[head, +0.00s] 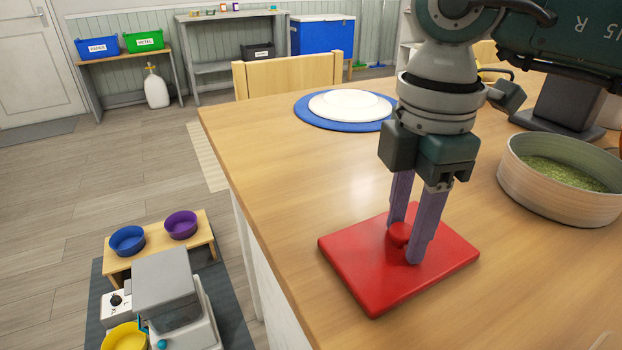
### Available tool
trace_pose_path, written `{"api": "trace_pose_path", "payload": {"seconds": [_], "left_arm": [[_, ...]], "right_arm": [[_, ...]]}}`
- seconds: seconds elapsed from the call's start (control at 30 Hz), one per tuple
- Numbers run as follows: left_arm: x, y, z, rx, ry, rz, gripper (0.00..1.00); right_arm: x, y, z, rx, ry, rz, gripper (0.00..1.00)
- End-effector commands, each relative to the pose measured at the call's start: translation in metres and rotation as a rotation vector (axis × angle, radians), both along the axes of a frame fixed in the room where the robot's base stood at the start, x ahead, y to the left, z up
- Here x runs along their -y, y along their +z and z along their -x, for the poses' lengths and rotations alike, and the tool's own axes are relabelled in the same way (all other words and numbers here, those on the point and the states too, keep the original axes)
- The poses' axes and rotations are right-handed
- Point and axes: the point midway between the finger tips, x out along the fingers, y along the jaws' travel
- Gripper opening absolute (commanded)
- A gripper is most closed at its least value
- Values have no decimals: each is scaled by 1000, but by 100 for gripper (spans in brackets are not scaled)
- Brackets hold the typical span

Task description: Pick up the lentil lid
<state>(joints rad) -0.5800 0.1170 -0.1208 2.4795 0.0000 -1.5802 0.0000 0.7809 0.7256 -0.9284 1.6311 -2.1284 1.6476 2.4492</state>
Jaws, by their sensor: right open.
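A red square lid (365,270) with a small round red knob (399,234) on top lies flat on the wooden table (300,180); I take it for the lentil lid. My right gripper (405,246) points down over it, its two purple fingers apart, one on each side of the knob. The near finger hides part of the knob, so I cannot tell whether either finger touches it. A round pale bowl (555,205) of green grains, probably lentils, stands uncovered to the right. My left gripper is not in view.
A white plate (350,105) on a blue round mat (305,112) lies at the table's far side, with a wooden chair (288,75) behind. The table's left edge is near the lid. A low stand (160,243) with blue and purple bowls is on the floor.

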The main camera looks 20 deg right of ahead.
Motion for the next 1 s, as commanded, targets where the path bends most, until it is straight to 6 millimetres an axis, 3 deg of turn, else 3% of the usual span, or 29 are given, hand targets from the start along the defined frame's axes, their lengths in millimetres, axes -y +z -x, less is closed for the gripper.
{"api": "trace_pose_path", "payload": {"seconds": [0.2,0.6,1.0], "left_arm": [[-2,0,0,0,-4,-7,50],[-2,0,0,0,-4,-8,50],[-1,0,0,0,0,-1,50]], "right_arm": [[0,-1,0,0,1,0,45],[0,0,0,1,1,-1,0],[0,0,0,1,1,-1,0]]}}
